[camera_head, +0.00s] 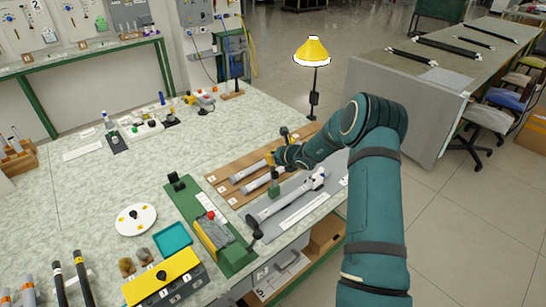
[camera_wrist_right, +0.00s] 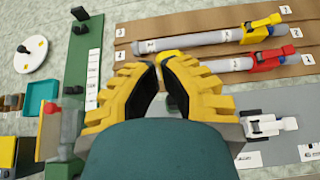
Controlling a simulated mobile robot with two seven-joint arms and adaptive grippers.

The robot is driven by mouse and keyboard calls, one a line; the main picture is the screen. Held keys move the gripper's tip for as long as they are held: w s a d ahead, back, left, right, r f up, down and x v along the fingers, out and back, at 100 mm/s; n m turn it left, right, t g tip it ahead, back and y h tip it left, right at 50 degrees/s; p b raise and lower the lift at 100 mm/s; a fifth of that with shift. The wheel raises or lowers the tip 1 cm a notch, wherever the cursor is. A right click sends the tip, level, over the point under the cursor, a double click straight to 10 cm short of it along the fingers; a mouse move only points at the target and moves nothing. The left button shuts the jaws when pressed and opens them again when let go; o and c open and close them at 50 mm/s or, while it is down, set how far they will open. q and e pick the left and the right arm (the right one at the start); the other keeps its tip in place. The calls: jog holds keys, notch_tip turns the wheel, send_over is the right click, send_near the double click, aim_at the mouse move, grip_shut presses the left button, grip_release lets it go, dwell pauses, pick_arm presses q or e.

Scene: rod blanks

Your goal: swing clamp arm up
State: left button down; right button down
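My right gripper (camera_head: 269,157) comes in from the right above the numbered brown board. In the right wrist view its yellow fingers (camera_wrist_right: 159,63) have their tips together, with nothing clearly held. Below it, a light rod (camera_head: 295,194) with a white end fitting lies on a grey plate. A small green upright (camera_head: 274,188) stands by that rod. A green base (camera_head: 233,258) carries a black upright part (camera_head: 176,182) and a grey block with a red knob (camera_head: 211,215). I cannot tell which part is the clamp arm. My left gripper is out of view.
The brown board (camera_wrist_right: 123,8) holds rods with a yellow fitting (camera_wrist_right: 262,28) and a red fitting (camera_wrist_right: 268,60). A white disc (camera_head: 136,219), a teal tray (camera_head: 173,239) and a yellow-topped box (camera_head: 162,277) stand left. A yellow lamp (camera_head: 312,51) stands behind.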

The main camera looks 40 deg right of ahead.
jog(key=shift+r, duration=0.15)
notch_tip(320, 180, up, 10)
jog(key=s+p, duration=0.1)
jog(key=p, duration=0.4)
jog(key=shift+f, duration=0.2)
